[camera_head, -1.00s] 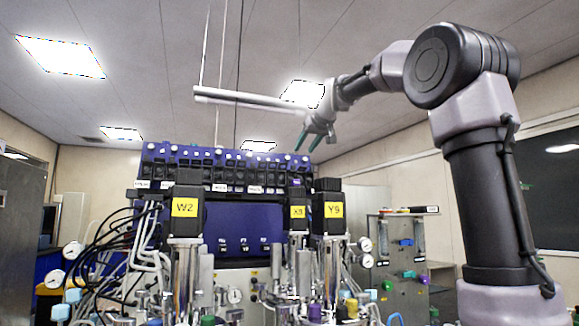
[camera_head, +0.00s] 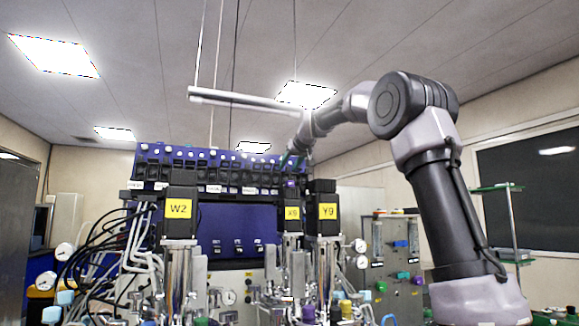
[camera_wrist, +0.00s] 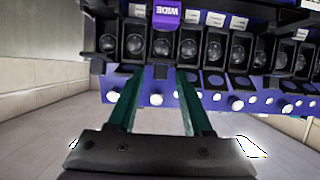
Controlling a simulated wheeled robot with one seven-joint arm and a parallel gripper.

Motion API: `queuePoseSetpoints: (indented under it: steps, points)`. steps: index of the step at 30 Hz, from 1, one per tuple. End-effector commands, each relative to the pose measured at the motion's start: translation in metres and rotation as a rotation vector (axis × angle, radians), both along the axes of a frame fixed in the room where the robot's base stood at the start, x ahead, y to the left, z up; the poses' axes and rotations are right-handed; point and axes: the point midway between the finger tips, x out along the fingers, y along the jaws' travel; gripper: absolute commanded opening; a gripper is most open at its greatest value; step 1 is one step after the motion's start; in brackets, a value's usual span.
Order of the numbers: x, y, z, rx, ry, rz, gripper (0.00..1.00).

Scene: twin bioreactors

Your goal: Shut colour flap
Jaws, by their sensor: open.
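A purple flap marked "WIDE" (camera_wrist: 175,14) is at the top of the wrist view, its lettering upside down. It is the only coloured piece among white labels, and a small purple patch (camera_head: 291,184) shows in the head view. I cannot tell for sure that it is the colour flap, or how far open it is. My gripper (camera_wrist: 158,70) has two teal fingers apart with nothing held between them. They point at the row of black bays, with the purple flap beyond the tips. In the head view my gripper (camera_head: 290,160) is small, at the right end of the blue panel.
The blue panel (camera_head: 238,222) carries a row of black bays with round lenses (camera_wrist: 188,47) and white knobs (camera_wrist: 156,99). Motor blocks marked W2 (camera_head: 179,208), X9 (camera_head: 292,212) and Y9 (camera_head: 328,211) stand in front.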

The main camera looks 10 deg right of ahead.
Motion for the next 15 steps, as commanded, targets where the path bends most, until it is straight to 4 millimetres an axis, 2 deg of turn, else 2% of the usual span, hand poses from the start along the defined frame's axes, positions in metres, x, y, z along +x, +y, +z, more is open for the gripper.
queuePoseSetpoints:
  steps: [1, 5, 15]
  points:
    - [-0.0001, 0.0000, -0.0001, 0.000, 0.000, 0.000, 0.50]
    - [-0.0001, 0.0000, -0.0001, 0.000, 0.000, 0.000, 0.00]
    - [-0.0013, -0.0001, -0.0023, 0.009, -0.043, 0.003, 0.00]
